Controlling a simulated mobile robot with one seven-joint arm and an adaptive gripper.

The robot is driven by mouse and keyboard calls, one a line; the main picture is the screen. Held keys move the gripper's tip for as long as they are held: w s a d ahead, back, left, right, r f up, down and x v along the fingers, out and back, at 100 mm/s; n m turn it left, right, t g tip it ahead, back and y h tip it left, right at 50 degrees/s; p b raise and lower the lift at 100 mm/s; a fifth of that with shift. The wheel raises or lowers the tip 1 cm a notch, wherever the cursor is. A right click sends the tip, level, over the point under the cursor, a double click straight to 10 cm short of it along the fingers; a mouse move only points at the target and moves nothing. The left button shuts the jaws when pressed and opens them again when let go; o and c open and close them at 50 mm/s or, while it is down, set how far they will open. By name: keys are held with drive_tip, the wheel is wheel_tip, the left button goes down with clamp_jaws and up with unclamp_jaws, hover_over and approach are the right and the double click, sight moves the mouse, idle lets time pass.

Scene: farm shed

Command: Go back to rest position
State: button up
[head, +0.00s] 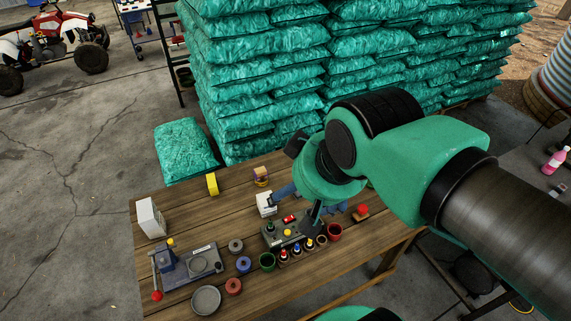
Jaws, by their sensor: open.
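My gripper (300,208) is at the end of my green and black arm, which reaches in from the right in the head view. It is over the back middle of the wooden table (345,262), above a grey device with coloured buttons (288,233). Its jaws are open, and I see nothing held between them. The arm's wrist hides part of the gripper and some of the table behind it. A white box (266,203) is close to the left jaw; I cannot tell whether they touch.
On the table are a lever press (190,266), a white carton (150,217), a yellow block (212,184), a grey dish (206,300), small bottles and coloured cups. Stacked green bags (262,85) stand close behind. Concrete floor (70,190) at left is clear.

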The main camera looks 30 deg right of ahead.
wheel_tip(320, 180, down, 17)
drive_tip(key=b, duration=1.6)
drive_tip(key=shift+b, duration=0.35)
drive_tip(key=shift+r, duration=0.15)
drive_tip(key=o, duration=0.4)
